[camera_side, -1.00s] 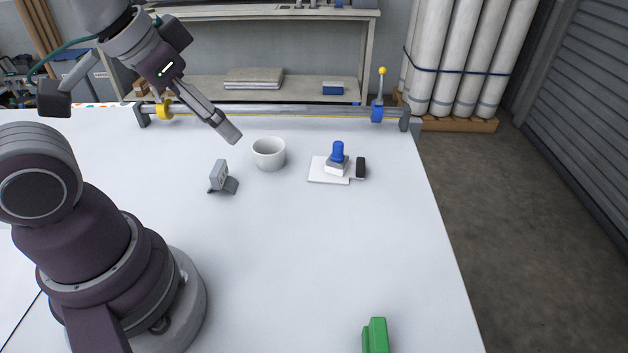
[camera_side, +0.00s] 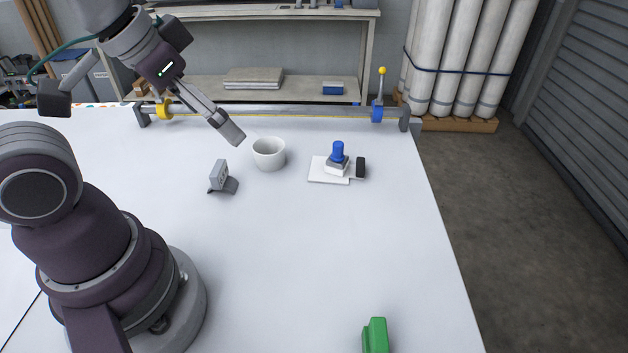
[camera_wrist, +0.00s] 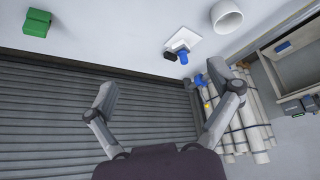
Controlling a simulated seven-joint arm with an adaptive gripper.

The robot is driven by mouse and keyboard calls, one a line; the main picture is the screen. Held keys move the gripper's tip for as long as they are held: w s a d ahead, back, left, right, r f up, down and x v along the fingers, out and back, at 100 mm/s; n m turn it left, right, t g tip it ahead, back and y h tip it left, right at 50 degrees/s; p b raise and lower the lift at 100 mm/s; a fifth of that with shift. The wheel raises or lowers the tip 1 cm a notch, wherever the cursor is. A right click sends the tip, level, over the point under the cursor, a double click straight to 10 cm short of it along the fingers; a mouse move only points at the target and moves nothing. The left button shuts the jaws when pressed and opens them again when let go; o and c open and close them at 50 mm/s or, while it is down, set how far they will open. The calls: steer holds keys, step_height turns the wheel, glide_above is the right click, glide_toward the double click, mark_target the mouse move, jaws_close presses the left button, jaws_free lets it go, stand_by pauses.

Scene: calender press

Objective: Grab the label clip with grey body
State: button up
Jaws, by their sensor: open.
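The grey-bodied label clip (camera_side: 219,176) stands on the white table in the side view, left of the white cup, with a darker grey foot at its base. It does not show in the wrist view. My gripper (camera_side: 232,134) is above the table, up and to the right of the clip and close to the cup in the picture, apart from the clip. In the wrist view my gripper (camera_wrist: 171,88) has its two fingers spread wide with nothing between them.
A white cup (camera_side: 268,153) stands right of the clip. A white plate (camera_side: 326,175) bears a blue-knobbed piece (camera_side: 338,152), with a black piece (camera_side: 360,167) beside it. A green block (camera_side: 375,336) lies near the front. A rail (camera_side: 270,110) runs along the back. The table's middle is clear.

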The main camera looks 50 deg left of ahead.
steer(key=m+g, duration=0.5)
steer(key=m, duration=0.4)
glide_above(218, 167)
step_height(218, 167, down, 10)
steer(key=shift+w+d+r, duration=0.1)
steer(key=shift+r, duration=0.15)
steer(key=shift+g, duration=0.3)
steer(key=f, duration=1.1)
steer(key=shift+s+f, duration=0.15)
steer(key=shift+s, duration=0.05)
steer(key=c, duration=1.1)
steer(key=shift+o, duration=0.2)
